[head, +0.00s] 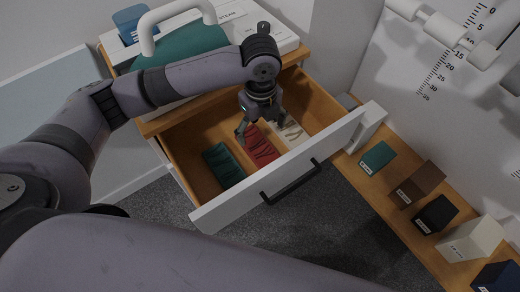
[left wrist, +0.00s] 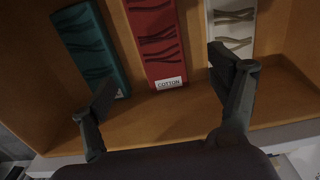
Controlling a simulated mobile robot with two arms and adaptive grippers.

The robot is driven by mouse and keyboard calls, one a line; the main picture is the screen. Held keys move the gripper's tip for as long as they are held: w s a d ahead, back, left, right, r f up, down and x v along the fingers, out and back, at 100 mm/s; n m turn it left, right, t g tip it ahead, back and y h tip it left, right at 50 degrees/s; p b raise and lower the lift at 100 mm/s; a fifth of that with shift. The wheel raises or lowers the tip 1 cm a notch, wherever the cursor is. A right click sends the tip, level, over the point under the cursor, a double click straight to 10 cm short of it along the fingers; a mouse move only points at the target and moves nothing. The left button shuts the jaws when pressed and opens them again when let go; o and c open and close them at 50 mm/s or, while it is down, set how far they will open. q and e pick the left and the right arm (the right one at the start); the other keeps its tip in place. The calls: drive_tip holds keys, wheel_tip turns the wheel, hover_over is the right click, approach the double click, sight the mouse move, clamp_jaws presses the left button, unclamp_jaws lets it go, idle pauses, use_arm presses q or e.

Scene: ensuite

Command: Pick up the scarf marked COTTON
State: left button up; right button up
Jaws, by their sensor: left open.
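The red folded scarf (left wrist: 154,40) has a white label reading COTTON (left wrist: 169,83) at its near end. It lies in the open drawer (head: 190,168) between a teal scarf and a cream one, and also shows in the head view (head: 260,150). The teal scarf (head: 222,165) is on its left and the cream scarf (head: 292,133) on its right; their labels are not readable. My left gripper (head: 261,128) is open and empty, pointing down over the drawer, its fingers spread to either side of the red scarf. My right gripper is not in view.
The drawer's white front (head: 290,175) with a black handle (head: 291,184) stands pulled out. Several labelled blocks line a wooden shelf (head: 400,208) at right.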

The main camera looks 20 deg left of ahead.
sight(260, 148)
use_arm(q)
wheel_tip(260, 148, down, 10)
drive_tip(key=shift+a+r, duration=0.1)
drive_tip(key=shift+r, duration=0.15)
drive_tip(key=c, duration=1.3)
drive_tip(key=shift+w+r, duration=0.1)
